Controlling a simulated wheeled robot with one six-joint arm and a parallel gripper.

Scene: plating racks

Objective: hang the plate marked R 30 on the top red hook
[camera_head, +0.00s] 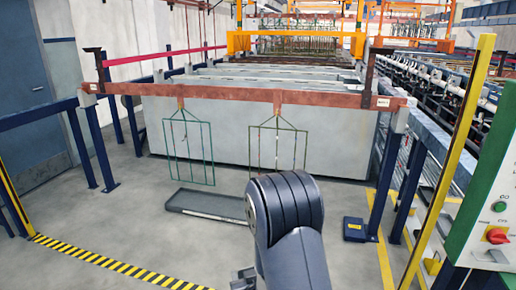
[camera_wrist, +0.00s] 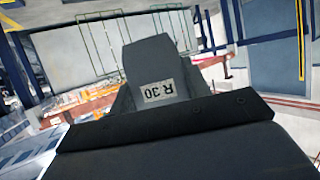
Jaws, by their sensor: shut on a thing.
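My gripper (camera_wrist: 175,122) shows as a dark bar across the lower wrist view. It is shut on a dark grey plate (camera_wrist: 158,58) with a white label reading R 30, which stands out beyond the bar. The jaw tips are partly hidden. In the head view my arm covers the lower middle, and the plate cannot be made out there. Two wire racks, left (camera_head: 188,150) and right (camera_head: 278,147), hang from a copper-coloured crossbar (camera_head: 230,93). Wire racks also show at the top of the wrist view. Individual hooks and a red one cannot be told apart.
A low grey tray (camera_head: 208,204) lies on the floor under the racks. Blue posts (camera_head: 103,150) flank them, with a large grey tank (camera_head: 215,135) behind. A green-edged control panel (camera_head: 490,205) and yellow post (camera_head: 450,150) stand at right. Floor at front left is clear.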

